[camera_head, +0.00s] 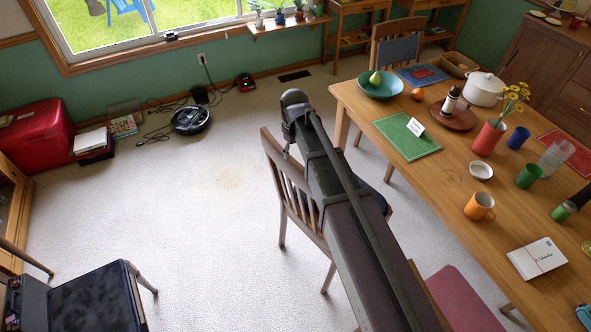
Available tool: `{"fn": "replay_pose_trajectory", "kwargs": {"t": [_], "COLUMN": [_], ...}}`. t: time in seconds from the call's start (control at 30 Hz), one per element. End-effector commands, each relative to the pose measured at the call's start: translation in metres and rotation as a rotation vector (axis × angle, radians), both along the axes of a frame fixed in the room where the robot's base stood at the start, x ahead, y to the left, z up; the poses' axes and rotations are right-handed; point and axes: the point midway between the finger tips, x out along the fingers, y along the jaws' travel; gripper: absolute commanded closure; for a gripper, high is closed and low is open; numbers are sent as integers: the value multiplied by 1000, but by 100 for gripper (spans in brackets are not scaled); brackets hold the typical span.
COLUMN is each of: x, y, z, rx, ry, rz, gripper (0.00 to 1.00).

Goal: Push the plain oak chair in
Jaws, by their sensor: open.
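A wooden chair with a slatted back (290,186) stands on the carpet at the left side of the oak table (455,183). It appears to be the plain oak chair. It is pulled out, with its back toward the left and a gap between back and table edge. My arm crosses over it and hides much of the seat; a dark patch shows at the seat's right. My gripper (289,138) is at the arm's far end, by the top of the chair back, seen small and partly hidden. I cannot tell whether it touches the chair.
A chair with a blue back pad (396,50) stands at the far table end. A red seat (459,300) is at lower right. A black-seated chair (95,301) is at lower left. A robot vacuum (190,119) and cables lie by the wall. The carpet left of the chair is clear.

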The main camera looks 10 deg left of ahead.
Motion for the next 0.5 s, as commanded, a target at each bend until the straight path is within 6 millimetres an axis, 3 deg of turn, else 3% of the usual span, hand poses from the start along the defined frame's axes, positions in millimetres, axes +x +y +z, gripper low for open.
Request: {"fn": "replay_pose_trajectory", "kwargs": {"t": [0.5], "x": [0], "y": [-1], "z": [-44], "rx": [0], "ry": [0], "rz": [-1], "gripper": [29]}}
